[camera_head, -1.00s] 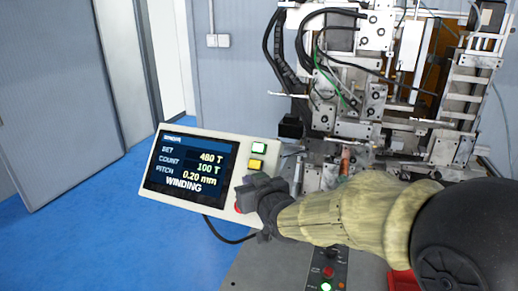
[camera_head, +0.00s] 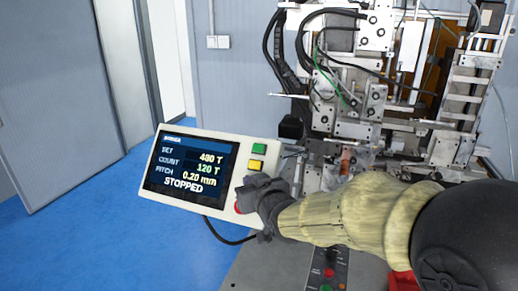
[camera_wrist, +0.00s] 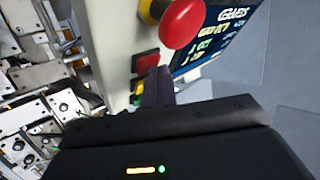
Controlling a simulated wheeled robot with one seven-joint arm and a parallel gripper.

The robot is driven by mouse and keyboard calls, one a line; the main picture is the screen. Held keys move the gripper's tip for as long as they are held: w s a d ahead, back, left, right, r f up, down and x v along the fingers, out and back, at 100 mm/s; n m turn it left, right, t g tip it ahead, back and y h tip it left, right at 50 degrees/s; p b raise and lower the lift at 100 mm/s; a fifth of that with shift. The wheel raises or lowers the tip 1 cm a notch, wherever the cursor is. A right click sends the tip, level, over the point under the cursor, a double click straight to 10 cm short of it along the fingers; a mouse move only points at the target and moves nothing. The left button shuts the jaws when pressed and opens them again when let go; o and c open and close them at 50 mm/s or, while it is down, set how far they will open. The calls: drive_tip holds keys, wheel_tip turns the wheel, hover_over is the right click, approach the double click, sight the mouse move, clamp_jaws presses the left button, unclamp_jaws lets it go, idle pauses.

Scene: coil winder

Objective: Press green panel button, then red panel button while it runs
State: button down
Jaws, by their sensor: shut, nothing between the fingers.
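The control panel (camera_head: 205,204) has a dark screen (camera_head: 190,168) reading SET 480 T, COUNT 120 T, PITCH 0.20 mm and STOPPED. The green button (camera_head: 259,148) is dark green, at the panel's upper right. The square red button (camera_wrist: 147,62) shows in the wrist view, close to my fingertips; my gripper hides it in the head view. My gripper (camera_head: 250,191) is shut and empty at the panel's right edge, and its fingers (camera_wrist: 158,76) also show in the wrist view. I cannot tell whether they touch the red button.
A yellow button (camera_head: 256,165) sits just below the green one. A round red mushroom knob (camera_wrist: 182,22) sticks out close to my fingers. The coil winder (camera_head: 350,110) stands behind and right. A lower box with small buttons (camera_head: 328,272) is below my arm. Blue floor lies left.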

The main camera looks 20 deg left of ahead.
drive_tip(key=shift+s+r, duration=0.5)
drive_tip(key=shift+s, duration=0.05)
drive_tip(key=shift+a, duration=0.1)
drive_tip(key=s+r, duration=0.1)
drive_tip(key=s, duration=0.1)
drive_tip(key=s+r, duration=0.1)
drive_tip(key=r, duration=0.1)
drive_tip(key=shift+s+a+r, duration=0.1)
drive_tip(key=shift+s, duration=0.25)
